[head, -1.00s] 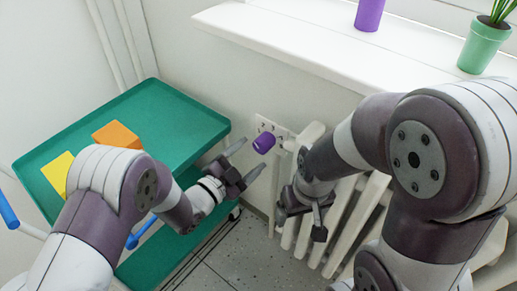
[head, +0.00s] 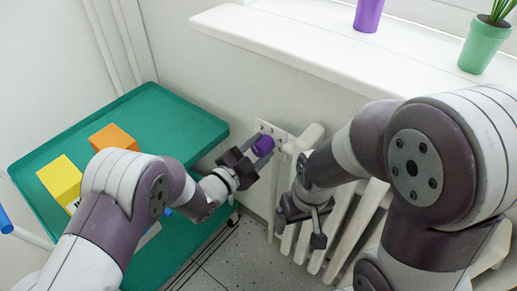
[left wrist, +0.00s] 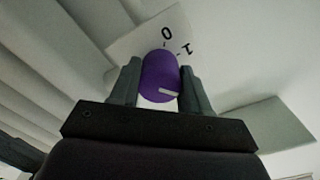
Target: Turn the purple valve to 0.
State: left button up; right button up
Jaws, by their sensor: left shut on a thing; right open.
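The purple valve (head: 263,146) is a round knob on a pale plate beside the radiator. In the left wrist view the valve (left wrist: 160,76) sits between both fingers, with a white line mark on its lower right face. The plate (left wrist: 150,38) shows a "0" above the valve and a "1" to the right of it. My left gripper (head: 261,149) is shut on the valve, and it also shows in the left wrist view (left wrist: 158,84). My right gripper (head: 300,229) is open and empty, in front of the radiator.
The white radiator (head: 343,221) stands right of the valve, under a white windowsill (head: 290,48) with a purple pot (head: 367,15) and a green plant pot (head: 483,46). A green cart (head: 165,112) at left carries a yellow box (head: 60,178) and an orange box (head: 113,137).

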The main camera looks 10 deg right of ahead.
pick_arm(q)
jog(key=shift+n, duration=0.4)
jog(key=n+p, duration=0.2)
jog(key=n, duration=0.1)
jog(key=shift+n, duration=0.4)
jog(key=n+p, duration=0.2)
jog(key=n, duration=0.3)
jog(key=shift+n, duration=0.3)
jog(key=n+p, duration=0.2)
jog(key=n, duration=0.3)
jog(key=shift+s+n, duration=0.1)
jog(key=shift+n, duration=0.2)
jog(key=n+p, duration=0.2)
jog(key=n, duration=0.2)
jog(key=shift+f+n, duration=0.1)
jog(key=shift+n, duration=0.2)
jog(key=o, duration=1)
jog(key=shift+o, duration=0.2)
